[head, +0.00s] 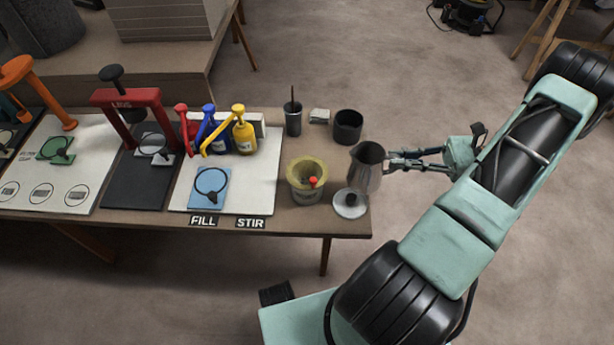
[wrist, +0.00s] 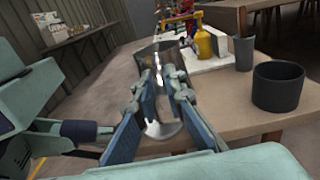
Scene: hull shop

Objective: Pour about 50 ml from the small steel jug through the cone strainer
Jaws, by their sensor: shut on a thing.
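The small steel jug (head: 366,168) is at the right end of the table, with my gripper (head: 388,161) shut on its right side. In the wrist view the jug (wrist: 158,52) stands between and beyond my fingers (wrist: 160,88). It looks close to upright and appears to be above the round pale disc (head: 350,206). Its contents cannot be seen. The yellow cone strainer (head: 304,168) sits in the mouth of a pale pot (head: 304,194), just left of the jug and apart from it. A small red thing (head: 312,181) shows at the strainer's front right.
A dark cup (head: 348,127) and a dark holder with a stick (head: 293,120) stand behind. Red, blue and yellow pump bottles (head: 243,135) stand on a white board (head: 258,195) to the left. A red stand (head: 127,98) is farther left. The table's front edge is close to the pot.

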